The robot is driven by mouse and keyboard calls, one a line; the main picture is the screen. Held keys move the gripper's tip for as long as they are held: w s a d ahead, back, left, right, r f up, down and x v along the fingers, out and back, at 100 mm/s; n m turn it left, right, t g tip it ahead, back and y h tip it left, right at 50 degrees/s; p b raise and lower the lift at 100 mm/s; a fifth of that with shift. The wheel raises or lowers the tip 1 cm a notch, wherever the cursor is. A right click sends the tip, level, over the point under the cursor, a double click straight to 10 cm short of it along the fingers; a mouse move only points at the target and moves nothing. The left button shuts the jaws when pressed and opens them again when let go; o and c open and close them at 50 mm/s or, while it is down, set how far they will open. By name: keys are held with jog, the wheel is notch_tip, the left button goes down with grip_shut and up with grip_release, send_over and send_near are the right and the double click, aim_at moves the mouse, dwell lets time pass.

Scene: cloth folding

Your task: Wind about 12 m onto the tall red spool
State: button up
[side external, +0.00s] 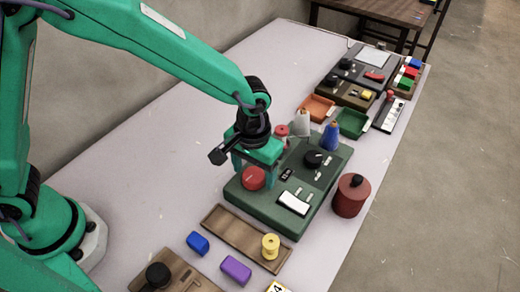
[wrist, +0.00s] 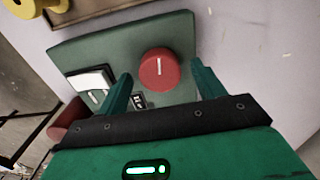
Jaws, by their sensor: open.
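A dark green winding machine (side external: 245,205) stands mid-table and also fills the wrist view (wrist: 75,50). Its round red knob (side external: 252,178) has a white mark; it shows in the wrist view (wrist: 159,69). My gripper (side external: 256,164) is open, pointing down, its fingers on either side of the knob; contact cannot be told. A small red spool-like piece (side external: 281,131) shows behind my gripper, partly hidden; I cannot tell its height. The machine carries a black dial (side external: 313,160), a small dark display (side external: 286,175) and a white rocker switch (side external: 294,202).
White (side external: 302,124) and blue (side external: 331,136) cones stand at the machine's back. A dark red canister (side external: 351,196) is at its right. A brown tray (side external: 228,228) with a yellow spool (side external: 270,246), blue block (side external: 198,243) and purple block (side external: 236,269) are in front. The table's left is clear.

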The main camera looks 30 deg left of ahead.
aim_at(254, 175)
jog(key=shift+c, duration=0.5)
jog(key=c, duration=0.9)
jog(key=shift+m, duration=0.9)
jog(key=o, duration=1)
jog(key=shift+r, duration=3.9)
